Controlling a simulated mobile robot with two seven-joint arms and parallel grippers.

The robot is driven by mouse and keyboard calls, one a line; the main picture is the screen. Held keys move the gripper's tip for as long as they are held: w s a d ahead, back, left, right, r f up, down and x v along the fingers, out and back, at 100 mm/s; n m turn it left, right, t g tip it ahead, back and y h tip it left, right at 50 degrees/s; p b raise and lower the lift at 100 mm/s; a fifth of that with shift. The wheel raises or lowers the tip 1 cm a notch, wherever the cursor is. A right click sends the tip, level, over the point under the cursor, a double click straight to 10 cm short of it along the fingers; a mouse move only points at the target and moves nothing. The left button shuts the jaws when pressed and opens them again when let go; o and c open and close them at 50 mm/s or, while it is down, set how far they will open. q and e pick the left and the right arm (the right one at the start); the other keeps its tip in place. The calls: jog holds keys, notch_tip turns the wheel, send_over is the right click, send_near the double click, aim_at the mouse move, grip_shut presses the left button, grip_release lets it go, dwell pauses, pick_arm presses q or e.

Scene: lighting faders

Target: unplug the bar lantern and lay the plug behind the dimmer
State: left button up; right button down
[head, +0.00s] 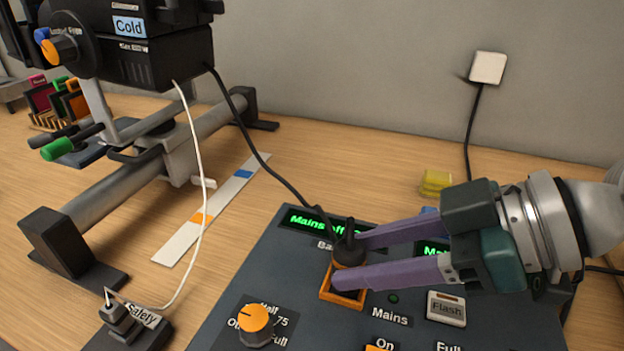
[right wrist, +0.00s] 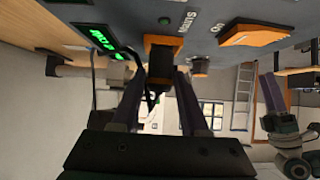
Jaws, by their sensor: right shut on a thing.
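The bar lantern (head: 160,55) is a black housing with a "Cold" label, on a grey rail at the upper left. Its black cable runs down to a black plug (head: 349,246) on the dimmer (head: 262,268). The plug is at an orange-rimmed socket (head: 327,294) below a green display reading "Mains off". My right gripper (head: 352,259) is shut on the plug, its purple fingers on either side; they also show in the right wrist view (right wrist: 163,82). The fingers hide the plug's base, so I cannot tell whether it is seated.
An orange knob (head: 256,318) and a Flash button (head: 446,309) are on the dimmer. A white cord runs from the lantern to a "Safety"-tagged fitting (head: 118,318). Behind the dimmer are a yellow block (head: 435,182), a wall cable and some bare wood table.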

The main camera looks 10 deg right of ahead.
jog(key=shift+r, duration=0.15)
jog(key=shift+r, duration=0.15)
jog(key=shift+r+p, duration=1.95)
jog(key=shift+r, duration=0.15)
